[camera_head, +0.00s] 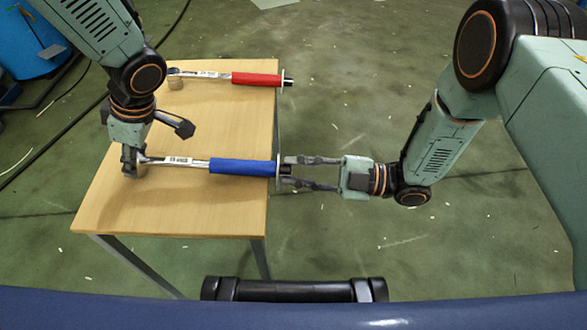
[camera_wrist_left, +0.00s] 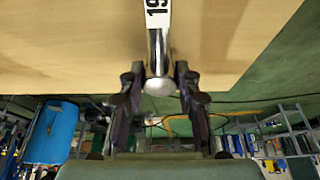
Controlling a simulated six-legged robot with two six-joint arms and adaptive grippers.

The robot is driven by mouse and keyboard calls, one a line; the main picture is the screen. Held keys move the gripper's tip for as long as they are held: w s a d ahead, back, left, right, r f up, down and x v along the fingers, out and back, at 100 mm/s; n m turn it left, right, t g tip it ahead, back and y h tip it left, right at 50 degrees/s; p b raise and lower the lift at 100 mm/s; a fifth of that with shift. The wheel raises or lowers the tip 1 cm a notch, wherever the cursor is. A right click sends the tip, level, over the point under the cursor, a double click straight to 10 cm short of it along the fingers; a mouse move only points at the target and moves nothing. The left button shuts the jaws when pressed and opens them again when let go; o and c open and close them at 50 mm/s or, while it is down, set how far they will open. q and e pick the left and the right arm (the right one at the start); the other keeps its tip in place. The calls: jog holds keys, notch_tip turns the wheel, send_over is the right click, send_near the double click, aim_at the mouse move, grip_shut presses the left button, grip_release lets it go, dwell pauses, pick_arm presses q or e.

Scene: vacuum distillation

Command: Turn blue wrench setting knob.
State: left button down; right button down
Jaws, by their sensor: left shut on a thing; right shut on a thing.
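The blue wrench (camera_head: 235,166) has a silver shaft, a blue grip and a disc-like setting knob (camera_head: 279,170) at its right end. It lies across the table, pointing left to right. My left gripper (camera_head: 130,160) is shut on the wrench's head end at the left. In the left wrist view, its fingers (camera_wrist_left: 157,80) stand on both sides of the silver end of the wrench (camera_wrist_left: 158,60). My right gripper (camera_head: 284,171) comes from the right and is shut on the knob, just past the table's right edge. Its fingertips partly hide the knob.
A red wrench (camera_head: 255,79) lies farther back on the wooden table (camera_head: 200,215), its head near a small round piece (camera_head: 175,84). A blue barrel (camera_head: 30,45) stands at the far left. Green floor to the right of the table is open.

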jog(key=c, duration=1.1)
grip_release()
jog(key=shift+c, duration=0.2)
jog(key=shift+d, duration=0.15)
jog(key=s+d, duration=0.1)
jog(key=d, duration=1)
jog(key=shift+d+f, duration=0.25)
jog(key=shift+d, duration=0.1)
pick_arm(q)
jog(key=c, duration=0.8)
grip_release()
jog(key=shift+c, duration=0.2)
